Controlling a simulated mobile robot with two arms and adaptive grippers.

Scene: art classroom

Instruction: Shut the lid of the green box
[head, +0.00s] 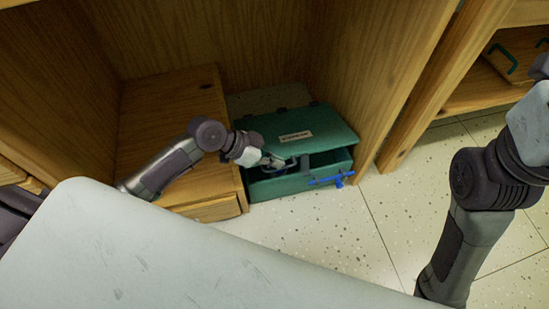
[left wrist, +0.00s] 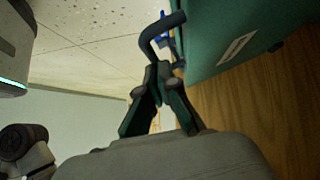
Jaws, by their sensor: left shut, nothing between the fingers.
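The green box (head: 282,187) stands on the floor inside a wooden cubby in the head view. Its green lid (head: 325,128), with a pale label, is tilted over the box, and a dark gap shows between lid and front wall. A blue latch (head: 330,181) is on the front. My left gripper (head: 280,163) is at the left front of the box, by the lid's front edge. In the left wrist view its fingers (left wrist: 158,78) are shut and empty, close to a dark curved bar (left wrist: 157,32) beside the green surface (left wrist: 215,25). My right gripper is out of frame.
A low wooden block (head: 180,105) stands left of the box, and a cubby wall (head: 385,80) rises on its right. A pale panel (head: 190,265) fills the foreground. Speckled floor (head: 385,220) is clear in front and to the right.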

